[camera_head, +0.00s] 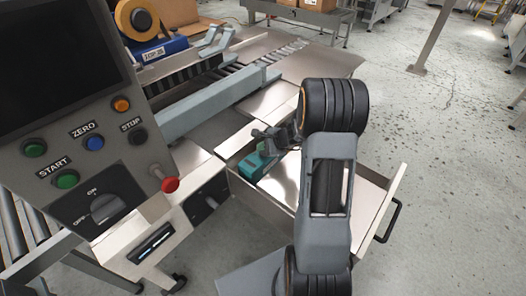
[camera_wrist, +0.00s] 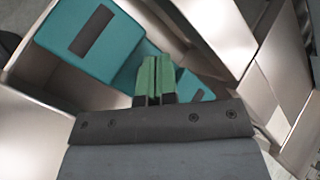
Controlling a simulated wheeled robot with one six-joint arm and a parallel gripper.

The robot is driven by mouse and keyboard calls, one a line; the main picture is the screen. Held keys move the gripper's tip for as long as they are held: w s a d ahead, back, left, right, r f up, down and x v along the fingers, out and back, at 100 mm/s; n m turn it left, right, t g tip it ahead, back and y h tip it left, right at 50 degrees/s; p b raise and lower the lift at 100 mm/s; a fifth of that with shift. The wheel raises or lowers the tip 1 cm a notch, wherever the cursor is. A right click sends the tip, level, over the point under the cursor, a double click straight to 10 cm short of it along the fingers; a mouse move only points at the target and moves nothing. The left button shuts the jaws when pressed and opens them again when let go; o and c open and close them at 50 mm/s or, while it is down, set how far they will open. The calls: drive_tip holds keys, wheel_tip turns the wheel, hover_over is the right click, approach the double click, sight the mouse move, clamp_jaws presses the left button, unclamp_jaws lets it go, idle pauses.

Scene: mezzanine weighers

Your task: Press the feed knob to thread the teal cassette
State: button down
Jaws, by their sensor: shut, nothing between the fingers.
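The teal cassette (camera_head: 252,167) sits in an open metal drawer (camera_head: 378,222) at the right of the machine. In the wrist view the cassette (camera_wrist: 118,25) is a teal block with a dark rectangular patch, and more teal shows behind the fingers. My gripper (camera_wrist: 155,78) is shut and empty, its green fingertips together, overlapping the teal in the picture. In the head view my gripper (camera_head: 268,140) is at the cassette's upper edge, partly hidden by my arm; contact cannot be told. A small dark knob (camera_head: 211,203) is on the machine's front; no label identifies it as the feed knob.
A control panel (camera_head: 75,120) with several coloured buttons, a rotary switch (camera_head: 104,208) and a red mushroom button (camera_head: 170,184) stands at the left. A roller conveyor (camera_head: 285,52) runs behind. The drawer's black handle (camera_head: 390,222) sticks out.

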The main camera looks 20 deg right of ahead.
sight(263, 153)
drive_tip(key=shift+r, duration=0.35)
drive_tip(key=shift+r+p, duration=1.95)
drive_tip(key=shift+r, duration=0.5)
